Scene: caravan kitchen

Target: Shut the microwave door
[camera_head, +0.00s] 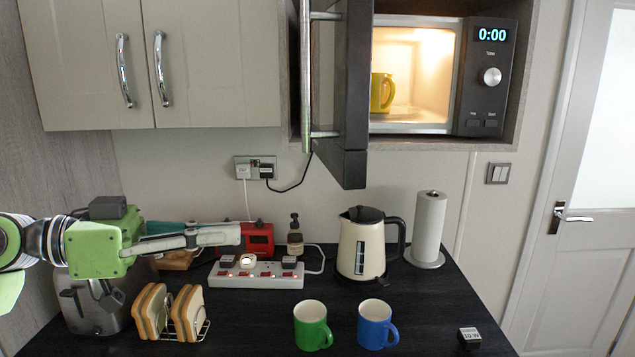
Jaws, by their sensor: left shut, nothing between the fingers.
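The microwave (484,82) sits in a wall niche at the upper right, its inside lit and its display reading 0:00. Its dark door (354,100) stands wide open, swung out toward me on the left side, with a long metal handle (306,75) on its left face. A yellow mug (382,92) stands inside the microwave. My left gripper (238,235) is shut and empty, pointing right above the counter, lower than the door and to its left, not touching it. My right gripper is not in view.
On the dark counter (250,330) stand a kettle (360,245), paper towel roll (428,228), green mug (311,325), blue mug (375,324), power strip (258,274) and toast rack (206,330). Wall cupboards (215,60) are left of the door. Free air lies below the door.

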